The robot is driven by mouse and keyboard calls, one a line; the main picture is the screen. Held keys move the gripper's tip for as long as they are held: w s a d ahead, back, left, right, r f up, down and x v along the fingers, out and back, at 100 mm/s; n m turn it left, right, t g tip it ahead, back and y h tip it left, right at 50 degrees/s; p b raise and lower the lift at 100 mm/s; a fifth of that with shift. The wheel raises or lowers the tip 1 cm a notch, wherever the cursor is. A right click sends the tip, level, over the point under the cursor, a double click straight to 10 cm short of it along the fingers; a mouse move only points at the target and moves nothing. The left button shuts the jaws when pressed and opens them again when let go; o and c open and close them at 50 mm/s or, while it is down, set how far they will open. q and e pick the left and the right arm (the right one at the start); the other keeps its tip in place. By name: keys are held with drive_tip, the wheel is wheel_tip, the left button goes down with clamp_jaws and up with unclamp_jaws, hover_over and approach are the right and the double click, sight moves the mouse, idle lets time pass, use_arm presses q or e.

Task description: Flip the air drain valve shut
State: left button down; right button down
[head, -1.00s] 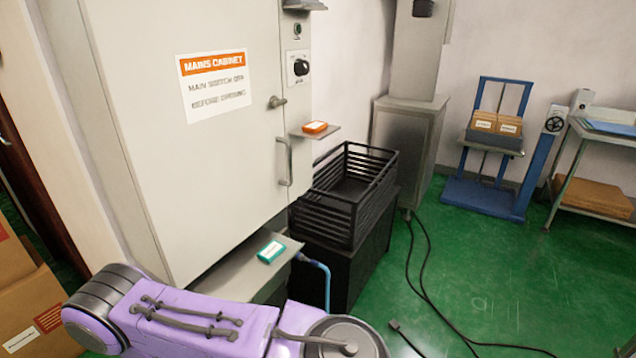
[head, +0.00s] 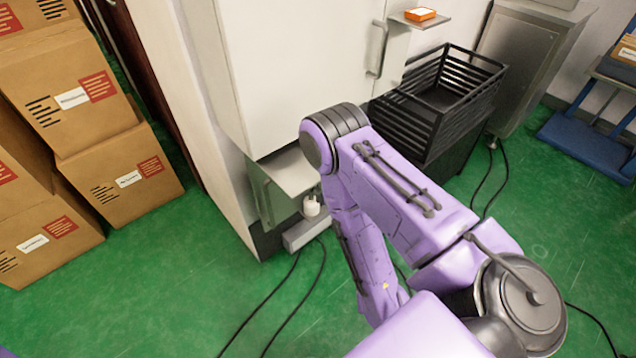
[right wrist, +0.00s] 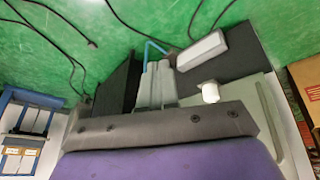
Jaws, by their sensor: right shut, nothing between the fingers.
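I cannot make out the air drain valve in either view. In the right wrist view, a short blue hose (right wrist: 153,46) shows just beyond the fingertips of my right gripper (right wrist: 157,65). The two pale grey fingers are together with nothing between them. Whether they touch anything is unclear. In the head view my purple right arm reaches down in front of the cabinet (head: 290,80) and hides its gripper. My left gripper is in neither view.
A grey shelf (head: 287,171) juts from the cabinet, with a white fitting (head: 311,206) and a pale block (head: 306,231) below. A black slatted crate (head: 440,100) stands to the right. Cardboard boxes (head: 75,90) are stacked at left. Black cables (head: 285,310) cross the green floor.

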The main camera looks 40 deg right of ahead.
drive_tip(key=w+f+n+t+h+b, duration=0.1)
drive_tip(key=w+f+n+t+b, duration=0.25)
drive_tip(key=w+f+b, duration=0.35)
drive_tip(key=w+a+n+t+h+b, duration=0.3)
drive_tip(key=w+n+t+h+b, duration=0.3)
drive_tip(key=w+n+b, duration=0.6)
drive_tip(key=w+h+b, duration=0.1)
drive_tip(key=w+b, duration=0.3)
drive_tip(key=w, duration=0.5)
drive_tip(key=shift+w+a+f+n+t, duration=0.2)
drive_tip(key=shift+n+t, duration=0.15)
drive_tip(key=b, duration=0.3)
approach(318, 195)
drive_tip(key=w+d+f, duration=0.3)
drive_tip(key=w, duration=0.3)
drive_tip(key=shift+s+d+r, duration=0.15)
drive_tip(key=shift+d+r, duration=0.05)
